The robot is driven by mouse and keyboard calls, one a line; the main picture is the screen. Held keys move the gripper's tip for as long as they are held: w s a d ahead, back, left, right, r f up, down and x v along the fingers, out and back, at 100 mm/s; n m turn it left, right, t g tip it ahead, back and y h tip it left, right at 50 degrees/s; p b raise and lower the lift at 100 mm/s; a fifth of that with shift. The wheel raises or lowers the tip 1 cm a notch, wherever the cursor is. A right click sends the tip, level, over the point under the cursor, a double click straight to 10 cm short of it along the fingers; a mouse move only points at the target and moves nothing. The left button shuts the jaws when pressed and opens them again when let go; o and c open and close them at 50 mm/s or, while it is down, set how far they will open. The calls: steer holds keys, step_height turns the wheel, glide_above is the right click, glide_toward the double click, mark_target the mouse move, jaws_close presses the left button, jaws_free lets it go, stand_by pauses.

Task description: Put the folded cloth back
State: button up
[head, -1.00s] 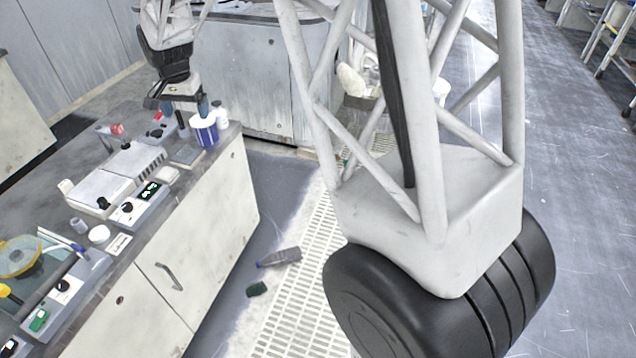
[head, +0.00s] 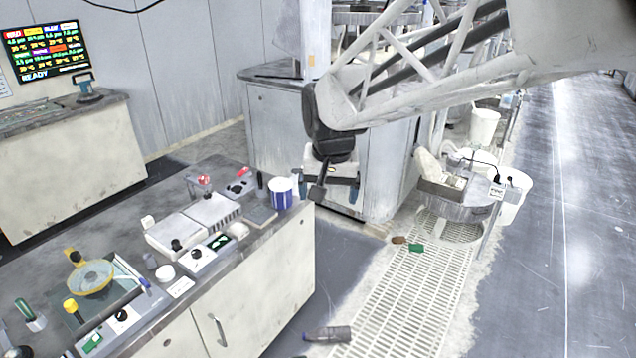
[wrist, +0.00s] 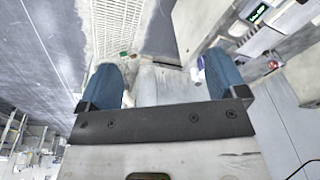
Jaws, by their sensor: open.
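My gripper (head: 329,188) hangs just past the far right corner of the bench, right of the blue-and-white tub (head: 281,193). Its two blue fingers are apart, and nothing shows between them. In the wrist view my gripper (wrist: 165,80) also appears open, with the floor and pale cabinet surfaces beyond the fingers. I cannot pick out the folded cloth with certainty. A flat grey pad (head: 260,215) lies on the bench next to the tub; I cannot tell whether it is cloth. A small green item (head: 416,248) lies on the floor grating.
The bench (head: 262,262) carries a grey device (head: 212,212), a yellow-rimmed dish (head: 90,278) and several small items. A grey bottle (head: 327,334) lies on the floor by the bench. A round basin (head: 468,208) stands at the right. The floor at far right is clear.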

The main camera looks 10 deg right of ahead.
steer(key=s+d+f+n, duration=0.1)
steer(key=s+d, duration=0.1)
steer(key=s, duration=0.8)
steer(key=s+d+f+n, duration=0.1)
steer(key=s+d, duration=0.1)
steer(key=s, duration=0.8)
steer(key=shift+s+d+f+n+t, duration=0.25)
steer(key=shift+s+d+n+t, duration=0.15)
steer(key=shift+c, duration=0.5)
